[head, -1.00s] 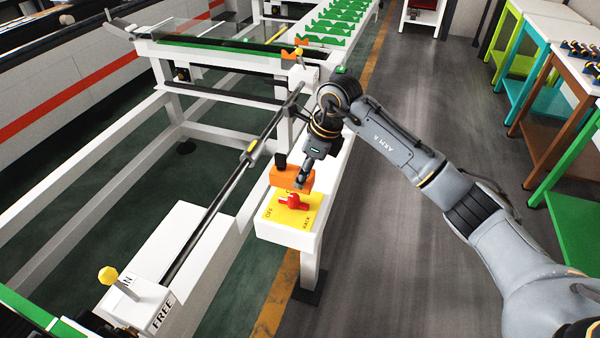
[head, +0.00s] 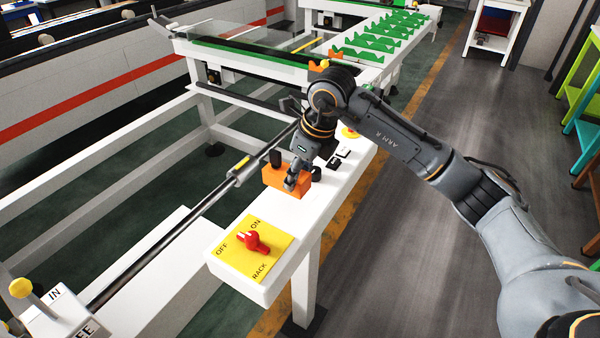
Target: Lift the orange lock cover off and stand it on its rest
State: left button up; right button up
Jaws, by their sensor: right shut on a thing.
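The orange lock cover (head: 272,180) is a small block over the white beam, beyond the yellow switch plate (head: 228,258) and apart from it. My right gripper (head: 297,182) points down and is shut on the cover's near right side. A dark knob (head: 276,157) stands at the cover's far left edge. I cannot tell whether the cover touches the beam or what rest is under it. The red switch (head: 256,241) is uncovered on the yellow plate, among the words ON, OFF and RACK. My left gripper is out of view.
The white beam (head: 342,192) runs back toward green cradles (head: 375,38). Small black and white parts and a yellow round part (head: 349,133) sit on it behind my gripper. A long metal rod (head: 185,223) lies left. A yellow-knobbed lever (head: 20,288) stands front left.

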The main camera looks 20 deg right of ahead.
jog(key=shift+a, duration=0.15)
jog(key=shift+d+f, duration=0.1)
jog(key=shift+d, duration=0.2)
jog(key=shift+f+b, duration=0.3)
jog(key=shift+b, duration=0.25)
jog(key=shift+f, duration=0.25)
notch_tip(320, 180, down, 2)
jog(key=shift+f+b, duration=0.2)
jog(key=shift+b, duration=1)
pick_arm(q)
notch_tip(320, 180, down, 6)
jog(key=b, duration=0.2)
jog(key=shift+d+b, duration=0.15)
jog(key=shift+b, duration=0.2)
pick_arm(e)
jog(key=shift+f, duration=1.6)
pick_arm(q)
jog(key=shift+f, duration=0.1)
pick_arm(e)
jog(key=o, duration=1.4)
jog(key=shift+c, duration=0.2)
